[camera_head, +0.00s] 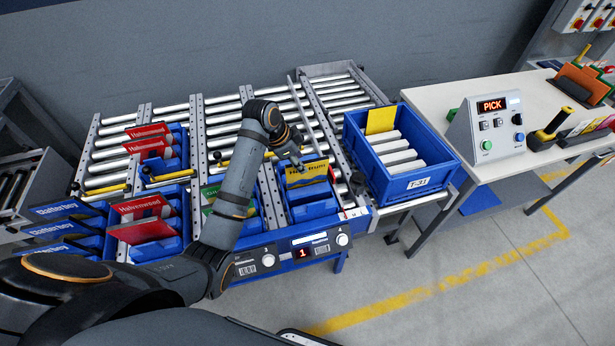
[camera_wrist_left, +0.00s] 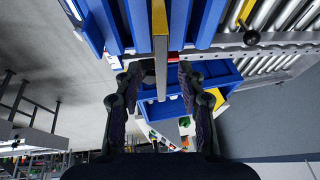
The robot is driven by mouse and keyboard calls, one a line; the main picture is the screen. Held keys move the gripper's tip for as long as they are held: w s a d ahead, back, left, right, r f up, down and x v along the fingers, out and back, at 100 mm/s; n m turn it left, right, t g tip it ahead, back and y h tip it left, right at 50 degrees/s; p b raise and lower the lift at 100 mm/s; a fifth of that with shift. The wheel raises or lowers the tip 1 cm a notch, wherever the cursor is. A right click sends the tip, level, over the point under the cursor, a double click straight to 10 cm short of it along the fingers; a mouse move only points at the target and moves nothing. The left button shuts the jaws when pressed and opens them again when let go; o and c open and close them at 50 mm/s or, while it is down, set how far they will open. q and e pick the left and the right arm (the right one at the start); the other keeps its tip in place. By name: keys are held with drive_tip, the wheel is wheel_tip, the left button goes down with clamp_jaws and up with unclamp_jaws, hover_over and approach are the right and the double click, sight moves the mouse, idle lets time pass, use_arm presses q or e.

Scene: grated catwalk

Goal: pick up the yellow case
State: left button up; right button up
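A yellow case (camera_head: 307,172) with dark lettering stands in a blue bin at the front of the roller rack. My left gripper (camera_head: 291,158) is just above and behind its upper left part and hides some of it. In the left wrist view the fingers of my left gripper (camera_wrist_left: 158,100) are spread wide with a gap between them. A narrow yellow edge (camera_wrist_left: 159,18), which looks like the case seen edge-on, lies ahead in line with that gap. No contact with the fingers shows. My right gripper is not in view.
A blue tote (camera_head: 421,183) labelled T-31 stands right of the rack with another yellow case (camera_head: 380,120) in it. Red cases (camera_head: 142,207) and blue cases (camera_head: 55,209) stand in bins at left. A table (camera_head: 447,97) holds a PICK panel (camera_head: 491,124).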

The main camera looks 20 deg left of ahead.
sight(310, 178)
use_arm(q)
drive_tip(key=x, duration=0.3)
drive_tip(key=p+x, duration=0.2)
drive_tip(key=shift+d+f, duration=0.25)
drive_tip(key=x, duration=0.3)
drive_tip(key=shift+d+f+p, duration=0.15)
drive_tip(key=shift+f+p, duration=0.15)
drive_tip(key=shift+f, duration=0.15)
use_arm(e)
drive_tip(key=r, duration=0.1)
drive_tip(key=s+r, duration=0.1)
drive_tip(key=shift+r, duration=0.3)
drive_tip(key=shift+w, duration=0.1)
use_arm(q)
drive_tip(key=shift+c, duration=0.6)
clamp_jaws()
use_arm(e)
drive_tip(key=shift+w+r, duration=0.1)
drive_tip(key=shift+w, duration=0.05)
